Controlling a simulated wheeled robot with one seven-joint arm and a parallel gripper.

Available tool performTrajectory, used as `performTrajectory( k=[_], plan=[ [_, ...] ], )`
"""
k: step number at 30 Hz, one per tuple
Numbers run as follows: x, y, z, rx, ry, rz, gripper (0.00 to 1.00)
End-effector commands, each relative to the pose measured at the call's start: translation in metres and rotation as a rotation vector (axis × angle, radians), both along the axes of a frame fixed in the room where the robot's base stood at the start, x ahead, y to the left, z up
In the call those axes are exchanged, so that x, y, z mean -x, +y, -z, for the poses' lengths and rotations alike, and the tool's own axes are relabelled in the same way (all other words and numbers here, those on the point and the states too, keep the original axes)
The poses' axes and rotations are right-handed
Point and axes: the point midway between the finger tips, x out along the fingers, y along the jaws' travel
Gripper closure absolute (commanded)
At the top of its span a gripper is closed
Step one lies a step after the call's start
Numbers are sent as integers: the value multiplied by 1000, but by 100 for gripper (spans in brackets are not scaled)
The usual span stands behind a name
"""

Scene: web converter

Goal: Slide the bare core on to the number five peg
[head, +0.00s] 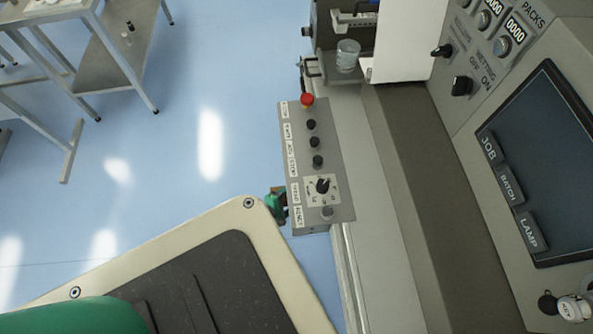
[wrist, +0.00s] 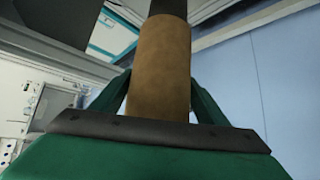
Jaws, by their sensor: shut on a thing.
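My gripper (wrist: 160,85) shows in the wrist view, its green fingers shut on either side of the bare core (wrist: 163,55). The core is a plain brown cardboard tube, standing lengthwise up the picture from the gripper's dark front edge. A dark grey bar or shaft (wrist: 168,7) shows at the core's far end. I cannot tell whether it enters the core or only lies behind it. No number five peg can be made out in either view. The core does not show in the head view.
In the head view a control box (head: 318,170) with a red button juts beside the grey machine (head: 405,200). A glass jar (head: 347,55) stands on a ledge above it. A metal table (head: 115,60) stands upper left. Blue floor (head: 190,90) lies open between.

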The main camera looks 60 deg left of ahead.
Motion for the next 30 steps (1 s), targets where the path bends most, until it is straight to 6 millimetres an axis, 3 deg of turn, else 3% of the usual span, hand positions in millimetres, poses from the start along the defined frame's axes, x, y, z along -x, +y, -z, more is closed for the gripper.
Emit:
performTrajectory(
  k=[30],
  plan=[
    [15, 6, 0, 0, -1, 0, 67]
  ],
)
